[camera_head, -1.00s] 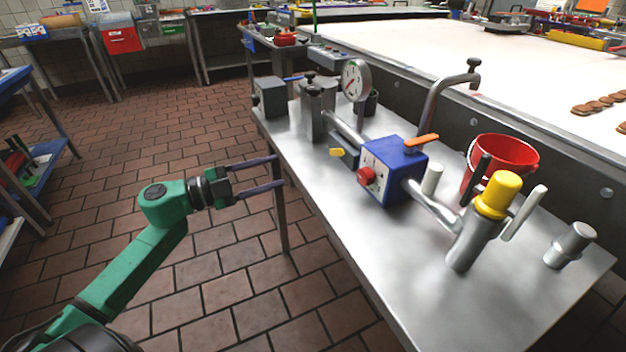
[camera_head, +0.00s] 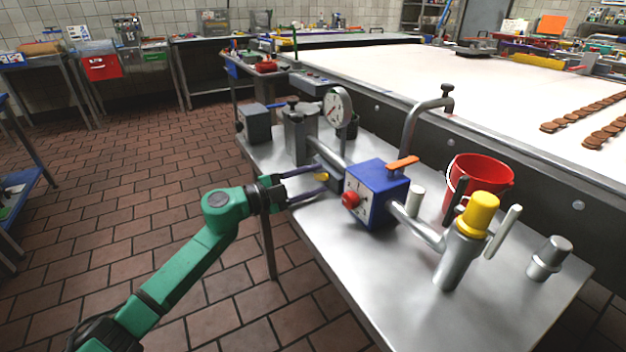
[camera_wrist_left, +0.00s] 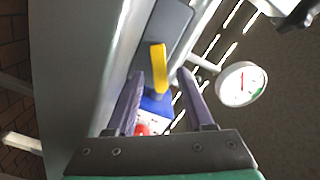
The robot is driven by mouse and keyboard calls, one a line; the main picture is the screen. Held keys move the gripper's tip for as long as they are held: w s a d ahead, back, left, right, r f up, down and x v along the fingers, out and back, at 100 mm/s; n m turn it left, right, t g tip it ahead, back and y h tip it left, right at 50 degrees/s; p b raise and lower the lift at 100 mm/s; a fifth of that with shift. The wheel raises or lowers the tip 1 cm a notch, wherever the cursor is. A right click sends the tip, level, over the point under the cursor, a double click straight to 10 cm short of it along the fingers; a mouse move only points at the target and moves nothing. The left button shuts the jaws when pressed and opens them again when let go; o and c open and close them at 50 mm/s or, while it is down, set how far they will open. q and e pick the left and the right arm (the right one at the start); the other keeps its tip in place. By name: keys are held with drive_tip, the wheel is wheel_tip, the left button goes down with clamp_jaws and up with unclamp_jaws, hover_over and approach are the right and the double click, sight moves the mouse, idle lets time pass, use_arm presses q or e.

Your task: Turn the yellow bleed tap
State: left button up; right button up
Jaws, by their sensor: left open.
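The yellow bleed tap (camera_head: 321,176) is a small yellow handle on the near side of the pipework, left of the blue box (camera_head: 378,194). In the left wrist view the tap (camera_wrist_left: 158,66) stands upright in the picture, in the gap between the fingertips. My left gripper (camera_head: 324,180) is open, with one finger on each side of the tap. In the wrist view the gripper (camera_wrist_left: 160,74) shows clear space on both sides of the tap, so no grip on it shows. My right gripper is out of view.
The blue box carries a red knob (camera_head: 351,200) and an orange lever (camera_head: 402,163) close to my left gripper. A round gauge (camera_head: 337,108) stands behind it. A yellow-capped cylinder (camera_head: 480,214) and a red bucket (camera_head: 484,180) stand farther right on the metal table (camera_head: 400,318).

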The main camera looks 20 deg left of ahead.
use_arm(q)
clamp_jaws()
drive_tip(key=shift+f, duration=0.15)
drive_tip(key=m+b, duration=0.1)
drive_tip(key=m, duration=0.1)
drive_tip(key=f+m+b, duration=0.1)
drive_tip(key=shift+s+d+m, duration=0.1)
drive_tip(key=shift+d+m, duration=0.05)
drive_tip(key=shift+m, duration=0.25)
drive_tip(key=shift+r, duration=0.1)
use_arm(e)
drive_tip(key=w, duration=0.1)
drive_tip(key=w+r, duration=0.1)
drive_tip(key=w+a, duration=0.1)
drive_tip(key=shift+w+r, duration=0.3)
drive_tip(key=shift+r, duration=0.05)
use_arm(q)
unclamp_jaws()
